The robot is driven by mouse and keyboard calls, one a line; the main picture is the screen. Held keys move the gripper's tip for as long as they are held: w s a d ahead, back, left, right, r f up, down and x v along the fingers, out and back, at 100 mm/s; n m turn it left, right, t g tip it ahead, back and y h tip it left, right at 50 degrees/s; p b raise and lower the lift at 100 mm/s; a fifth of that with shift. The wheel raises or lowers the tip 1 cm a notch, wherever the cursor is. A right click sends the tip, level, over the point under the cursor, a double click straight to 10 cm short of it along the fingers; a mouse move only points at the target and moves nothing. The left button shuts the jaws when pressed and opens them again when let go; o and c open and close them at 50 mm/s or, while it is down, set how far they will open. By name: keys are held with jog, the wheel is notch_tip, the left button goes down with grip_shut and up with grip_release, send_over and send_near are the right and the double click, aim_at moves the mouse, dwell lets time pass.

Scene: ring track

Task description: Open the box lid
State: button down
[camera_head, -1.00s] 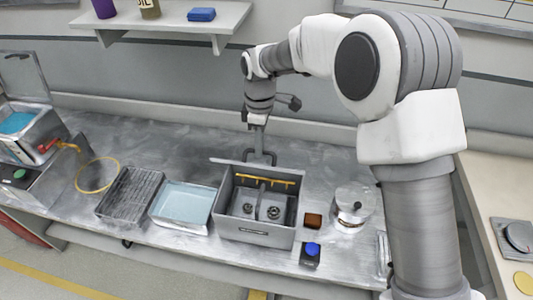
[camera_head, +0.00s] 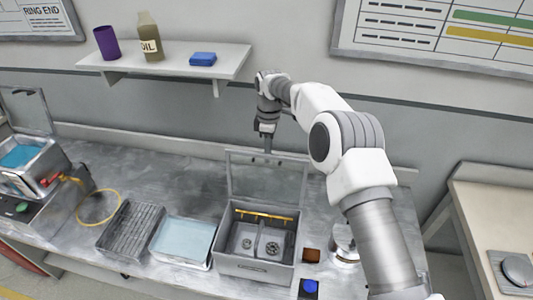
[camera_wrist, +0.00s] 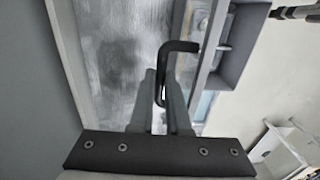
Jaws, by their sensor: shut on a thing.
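The grey box (camera_head: 229,262) stands open-topped on the bench, with a yellow bar and two round parts inside. Its lid (camera_head: 232,178), a grey-framed panel, stands raised and near upright at the back of the box. My gripper (camera_head: 267,150) is at the lid's top edge, reaching down from above. In the wrist view my gripper's fingers (camera_wrist: 165,98) are closed around a dark bent handle (camera_wrist: 180,46). The handle's hold on the lid is partly hidden in the head view.
Left of the box are a blue-topped tray (camera_head: 184,243) and a dark ribbed rack (camera_head: 130,228). A brown block (camera_head: 311,255), a blue-topped item (camera_head: 310,287) and a silver pot (camera_head: 343,246) are on the right. A shelf (camera_head: 170,64) hangs above left.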

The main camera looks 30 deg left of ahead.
jog(key=shift+w+a+f, duration=0.15)
jog(key=shift+w+f, duration=0.25)
jog(key=shift+w, duration=0.4)
jog(key=c, duration=0.9)
grip_release()
jog(key=shift+r, duration=0.1)
jog(key=shift+a, duration=0.1)
jog(key=shift+p, duration=0.3)
jog(key=shift+w+r+p, duration=0.2)
jog(key=shift+r+p, duration=0.45)
jog(key=shift+r, duration=2.35)
jog(key=shift+w+r+p, duration=0.15)
jog(key=shift+r+p, duration=0.45)
jog(key=shift+r, duration=2.35)
